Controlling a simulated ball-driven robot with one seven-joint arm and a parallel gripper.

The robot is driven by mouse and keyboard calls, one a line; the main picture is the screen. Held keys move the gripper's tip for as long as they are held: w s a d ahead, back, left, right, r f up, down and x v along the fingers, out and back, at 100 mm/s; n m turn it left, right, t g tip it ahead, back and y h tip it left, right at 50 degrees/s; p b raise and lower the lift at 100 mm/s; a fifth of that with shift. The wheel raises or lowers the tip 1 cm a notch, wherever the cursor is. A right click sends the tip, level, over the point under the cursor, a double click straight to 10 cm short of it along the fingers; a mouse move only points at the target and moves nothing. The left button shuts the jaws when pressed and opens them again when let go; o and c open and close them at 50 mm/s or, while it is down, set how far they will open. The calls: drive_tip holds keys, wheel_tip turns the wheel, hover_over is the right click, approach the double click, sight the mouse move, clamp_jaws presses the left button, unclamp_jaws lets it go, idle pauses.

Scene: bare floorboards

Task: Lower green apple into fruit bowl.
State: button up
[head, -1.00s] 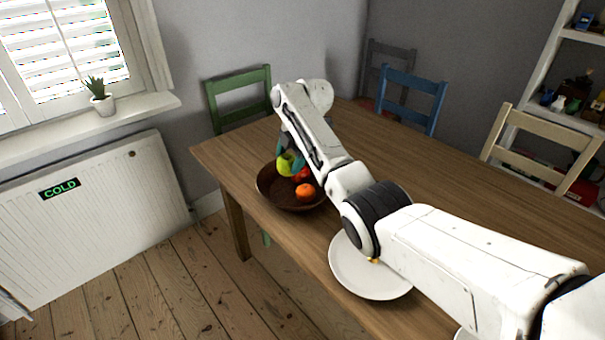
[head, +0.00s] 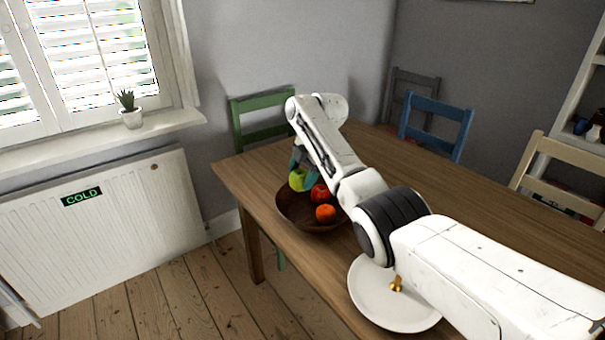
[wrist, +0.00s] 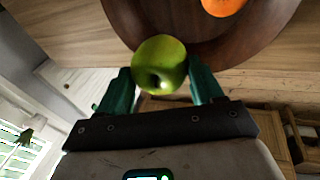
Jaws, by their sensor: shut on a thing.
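A green apple (wrist: 160,64) is held between the two teal fingers of my gripper (wrist: 162,84). In the head view the green apple (head: 298,180) is at the left rim of a dark brown fruit bowl (head: 291,215), and my gripper (head: 301,163) is partly hidden behind my arm. I cannot tell whether the apple touches the bowl. The bowl stands on the wooden table and holds a red apple (head: 320,193) and an orange (head: 325,213). In the wrist view the bowl (wrist: 128,22) lies beyond the green apple, with the orange (wrist: 222,4) at the top edge.
A white plate (head: 372,300) with a small yellow-brown item (head: 396,285) is on the table (head: 240,178) below my arm. Green (head: 262,101), blue (head: 437,112) and cream (head: 545,165) chairs stand around it. A radiator (head: 100,225) is at the left wall.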

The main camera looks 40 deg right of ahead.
drive_tip(key=shift+f, duration=0.15)
drive_tip(key=shift+f+b, duration=1.4)
drive_tip(key=shift+f, duration=0.9)
drive_tip(key=shift+f+b, duration=1.8)
drive_tip(key=shift+f, duration=0.7)
idle(0.7)
drive_tip(key=o, duration=1.2)
drive_tip(key=p+v, duration=0.1)
drive_tip(key=v, duration=0.9)
drive_tip(key=shift+s+d+r+p, duration=0.1)
drive_tip(key=shift+s+r+p, duration=0.1)
drive_tip(key=shift+r+p, duration=0.2)
